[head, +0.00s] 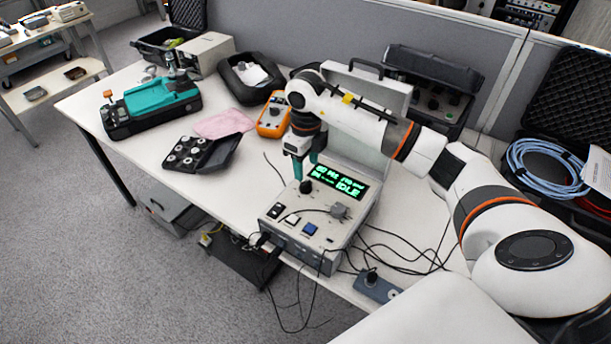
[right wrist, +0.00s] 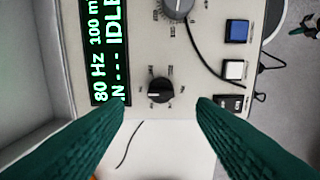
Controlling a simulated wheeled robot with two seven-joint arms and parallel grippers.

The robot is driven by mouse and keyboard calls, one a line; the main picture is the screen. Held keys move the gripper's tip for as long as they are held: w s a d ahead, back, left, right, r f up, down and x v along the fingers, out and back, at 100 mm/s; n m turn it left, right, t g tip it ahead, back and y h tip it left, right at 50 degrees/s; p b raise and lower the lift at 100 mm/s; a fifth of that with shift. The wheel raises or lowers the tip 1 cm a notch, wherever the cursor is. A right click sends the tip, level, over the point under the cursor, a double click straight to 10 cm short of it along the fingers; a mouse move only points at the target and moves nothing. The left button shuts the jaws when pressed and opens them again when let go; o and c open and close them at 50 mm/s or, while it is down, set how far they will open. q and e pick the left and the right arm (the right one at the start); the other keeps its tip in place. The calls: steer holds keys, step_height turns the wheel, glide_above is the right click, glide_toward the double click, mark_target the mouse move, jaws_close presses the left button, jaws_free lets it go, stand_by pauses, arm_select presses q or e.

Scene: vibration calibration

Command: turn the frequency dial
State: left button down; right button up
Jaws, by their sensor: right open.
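The calibrator (head: 290,228) is a light box with a lit green display (head: 338,182) near the table's front edge. The display reads 80 Hz and IDLE. A black dial (head: 306,187) sits left of the display; in the right wrist view the black dial (right wrist: 160,90) has a white pointer line and printed marks around it. My right gripper (head: 302,172) is above the dial. In the right wrist view its green fingers (right wrist: 160,106) are open, one on each side of the dial and apart from it. My left gripper is not in view.
A grey knob (right wrist: 178,8), a blue button (right wrist: 237,31) and a white button (right wrist: 233,69) share the panel. A cable crosses it. The open lid (head: 372,90) stands behind. An orange meter (head: 273,115) and a black tray (head: 200,153) lie to the left.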

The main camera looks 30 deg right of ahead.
mark_target(306, 182)
step_height(306, 182, down, 6)
steer(key=shift+r+p, duration=0.15)
steer(key=shift+p, duration=0.15)
steer(key=c, duration=1)
steer(key=shift+o, duration=0.2)
